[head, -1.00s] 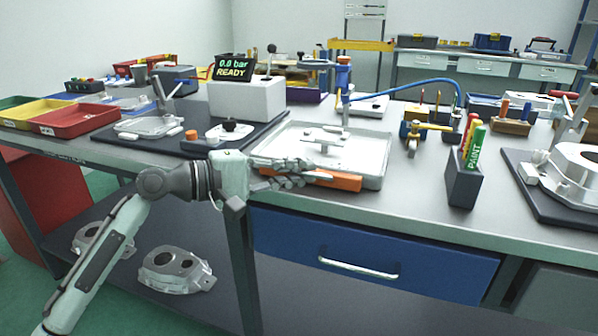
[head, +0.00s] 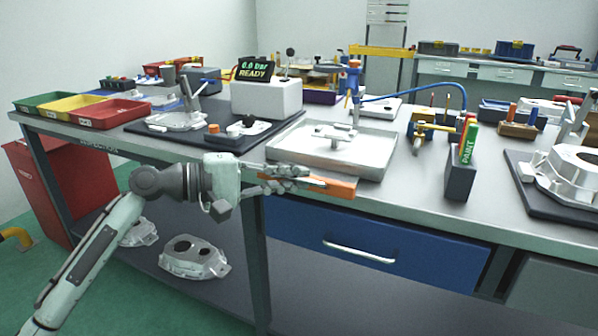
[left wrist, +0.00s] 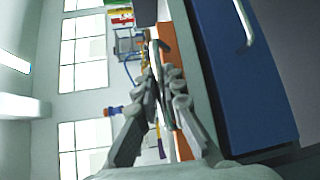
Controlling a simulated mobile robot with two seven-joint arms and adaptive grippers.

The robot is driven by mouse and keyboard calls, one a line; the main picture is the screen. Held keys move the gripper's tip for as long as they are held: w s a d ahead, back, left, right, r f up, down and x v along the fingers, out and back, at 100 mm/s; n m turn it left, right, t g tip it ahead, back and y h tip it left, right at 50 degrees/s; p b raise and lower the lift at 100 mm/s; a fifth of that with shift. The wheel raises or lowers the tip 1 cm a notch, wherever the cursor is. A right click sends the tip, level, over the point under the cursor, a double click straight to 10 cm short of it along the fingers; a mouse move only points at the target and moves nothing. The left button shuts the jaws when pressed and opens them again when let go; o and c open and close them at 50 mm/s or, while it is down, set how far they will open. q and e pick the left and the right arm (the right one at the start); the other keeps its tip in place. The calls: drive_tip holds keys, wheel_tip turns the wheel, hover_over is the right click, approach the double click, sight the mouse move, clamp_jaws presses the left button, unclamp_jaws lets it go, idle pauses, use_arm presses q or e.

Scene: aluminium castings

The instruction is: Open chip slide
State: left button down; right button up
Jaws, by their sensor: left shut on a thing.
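The chip slide shows as an orange front (head: 328,187) below the front edge of the pale tray (head: 372,168), jutting out at the bench's front edge. My left gripper (head: 300,178) reaches in from the left, its fingers shut at the slide's front and covering part of it. In the left wrist view the orange strip (left wrist: 176,62) runs behind the fingers (left wrist: 165,100), with a grey bar between them. The exact contact is partly hidden by the fingers. My right gripper is not in view.
A blue drawer (head: 385,240) with a metal handle is below the bench top. A black marker holder (head: 460,178) and a metal casting on a dark mat (head: 540,195) stand to the right. Coloured bins (head: 110,115) are at the left. Castings (head: 194,258) lie on the lower shelf.

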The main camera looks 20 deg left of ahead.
use_arm(q)
drive_tip(key=shift+w, duration=0.1)
drive_tip(key=c, duration=1.6)
unclamp_jaws()
drive_tip(key=v, duration=1.2)
